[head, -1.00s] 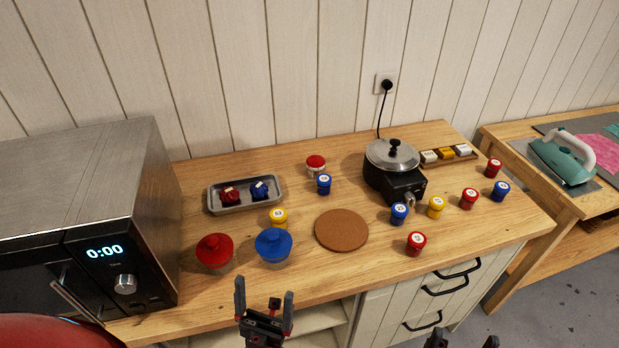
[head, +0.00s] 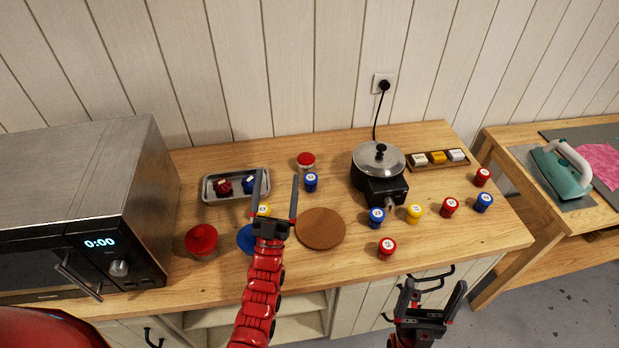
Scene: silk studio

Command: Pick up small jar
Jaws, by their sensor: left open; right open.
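Several small jars with coloured, labelled lids stand on the wooden counter. A yellow-lidded one (head: 264,210) is partly hidden by my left gripper (head: 279,181). That gripper is open and empty, its fingers reaching over the counter between the tray and the blue-lidded jar. Other small jars, blue (head: 377,217), yellow (head: 414,213) and red (head: 387,247), stand right of centre. My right gripper (head: 433,287) is open and empty in front of the counter.
A larger red-lidded jar (head: 202,241) and a blue-lidded one (head: 245,239), partly covered by my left arm, stand near the microwave (head: 85,215). A metal tray (head: 210,195), a cork mat (head: 320,229) and a hot plate with a lidded pan (head: 379,160) are also there.

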